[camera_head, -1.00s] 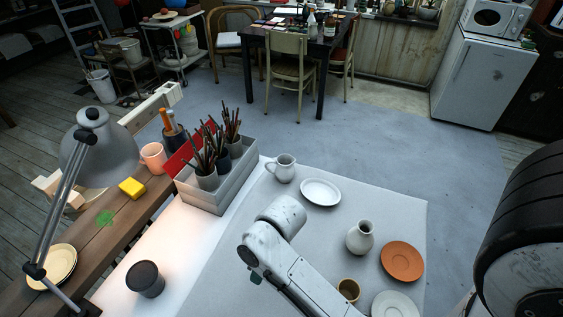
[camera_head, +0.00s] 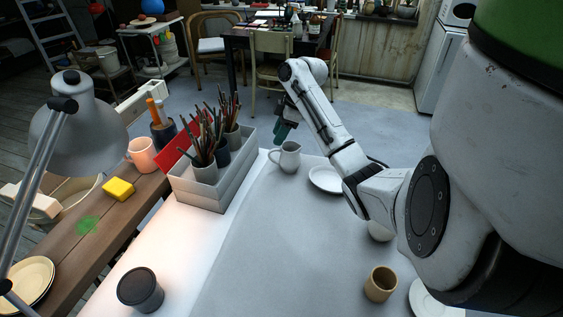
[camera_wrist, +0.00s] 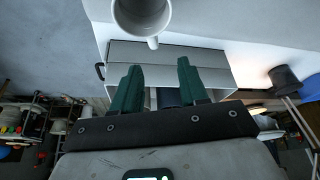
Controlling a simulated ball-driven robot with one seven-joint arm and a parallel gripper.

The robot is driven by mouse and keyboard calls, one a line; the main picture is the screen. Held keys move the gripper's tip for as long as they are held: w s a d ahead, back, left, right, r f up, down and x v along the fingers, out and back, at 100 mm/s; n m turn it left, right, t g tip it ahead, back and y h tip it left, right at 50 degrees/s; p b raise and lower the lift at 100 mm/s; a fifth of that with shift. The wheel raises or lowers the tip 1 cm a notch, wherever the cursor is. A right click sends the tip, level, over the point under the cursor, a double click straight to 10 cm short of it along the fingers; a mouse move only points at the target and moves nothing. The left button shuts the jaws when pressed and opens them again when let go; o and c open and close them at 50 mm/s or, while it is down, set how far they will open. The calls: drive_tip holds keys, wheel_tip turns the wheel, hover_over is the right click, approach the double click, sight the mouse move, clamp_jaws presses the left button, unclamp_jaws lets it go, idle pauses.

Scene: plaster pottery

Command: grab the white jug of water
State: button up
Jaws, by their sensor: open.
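A small white jug (camera_head: 289,158) with a side handle stands upright at the far edge of the grey table cover (camera_head: 262,240). It also shows from above in the wrist view (camera_wrist: 141,14), cut off at the top edge; I cannot tell whether water is in it. My gripper (camera_head: 281,132) has green fingers and is just beyond and above this jug, apart from it. In the wrist view my gripper (camera_wrist: 158,80) is open, with nothing between its fingers. A second white jug (camera_head: 380,233) is mostly hidden behind my arm.
A grey box (camera_head: 205,190) with cups of brushes stands left of the jug. A white plate (camera_head: 325,180) lies to its right, partly behind my arm. A tan cup (camera_head: 380,284) and a dark-lidded pot (camera_head: 140,288) stand nearer. The cover's middle is clear.

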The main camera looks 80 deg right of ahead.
sight(285, 158)
drive_tip(key=shift+s+d+f, duration=0.2)
drive_tip(key=shift+s+d, duration=0.05)
drive_tip(key=shift+d, duration=0.05)
drive_tip(key=x, duration=1)
drive_tip(key=shift+w+d+f+p, duration=0.1)
drive_tip(key=shift+d+f+p, duration=0.1)
drive_tip(key=shift+p, duration=0.15)
drive_tip(key=shift+r, duration=0.1)
drive_tip(key=shift+c, duration=0.2)
clamp_jaws()
